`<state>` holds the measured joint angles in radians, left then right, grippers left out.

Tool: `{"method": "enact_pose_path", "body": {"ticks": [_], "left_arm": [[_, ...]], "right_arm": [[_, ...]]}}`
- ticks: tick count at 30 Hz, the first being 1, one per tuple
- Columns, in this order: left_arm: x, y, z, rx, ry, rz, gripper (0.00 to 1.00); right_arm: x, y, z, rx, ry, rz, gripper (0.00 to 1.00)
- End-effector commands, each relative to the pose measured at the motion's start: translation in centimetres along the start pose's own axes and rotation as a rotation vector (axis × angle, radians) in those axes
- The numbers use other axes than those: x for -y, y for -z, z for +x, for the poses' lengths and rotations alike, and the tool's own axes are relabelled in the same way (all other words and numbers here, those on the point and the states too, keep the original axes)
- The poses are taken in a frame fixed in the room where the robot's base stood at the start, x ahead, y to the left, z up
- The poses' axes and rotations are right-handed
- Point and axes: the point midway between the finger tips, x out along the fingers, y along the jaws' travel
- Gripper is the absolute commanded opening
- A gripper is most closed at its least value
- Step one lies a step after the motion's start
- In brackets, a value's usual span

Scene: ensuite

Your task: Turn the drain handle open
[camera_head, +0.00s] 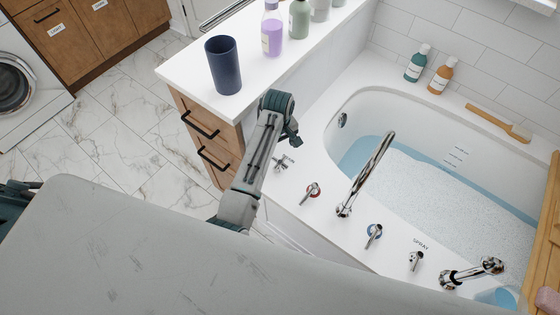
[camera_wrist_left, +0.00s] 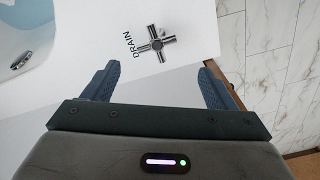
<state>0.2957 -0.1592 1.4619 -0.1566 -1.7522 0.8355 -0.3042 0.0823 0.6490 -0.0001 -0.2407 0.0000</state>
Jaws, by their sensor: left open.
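The drain handle is a chrome cross-shaped knob (camera_head: 284,162) on the white tub deck, near the wooden cabinet's corner. In the left wrist view the drain handle (camera_wrist_left: 156,43) stands beside the printed word DRAIN, with its cross arms clear. My left gripper (camera_head: 292,139) is just above and behind the handle in the head view, partly hidden by its own wrist. In the wrist view the left gripper's fingers (camera_wrist_left: 160,80) are wide apart and empty. The handle lies ahead of the gap between them, apart from both fingers. My right gripper is not in view.
A red-ringed tap (camera_head: 310,193), tall chrome spout (camera_head: 367,176), blue-ringed tap (camera_head: 374,235) and spray handle (camera_head: 416,260) line the deck. The tub (camera_head: 345,105) holds foamy water. A dark blue cup (camera_head: 223,65) and several bottles stand on the cabinet top (camera_head: 190,70) beside my arm.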

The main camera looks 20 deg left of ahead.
Motion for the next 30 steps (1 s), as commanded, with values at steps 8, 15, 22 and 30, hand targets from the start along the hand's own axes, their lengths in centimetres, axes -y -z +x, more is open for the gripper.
{"method": "enact_pose_path", "body": {"ticks": [8, 15, 22, 30], "left_arm": [[-0.5, 0.0, 2.6, 0.009, 0.009, -0.013, 0.79], [-0.5, -0.1, 7.2, 0.008, 0.007, -0.011, 0.79], [-0.6, 0.0, 10.1, 0.007, 0.005, -0.012, 0.79], [-0.6, 0.0, 10.7, 0.005, 0.004, -0.012, 0.79]], "right_arm": [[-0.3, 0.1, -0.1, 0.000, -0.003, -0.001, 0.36], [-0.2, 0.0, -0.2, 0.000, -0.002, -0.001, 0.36], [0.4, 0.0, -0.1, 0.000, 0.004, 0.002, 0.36], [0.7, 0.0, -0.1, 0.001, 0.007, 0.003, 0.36]]}}
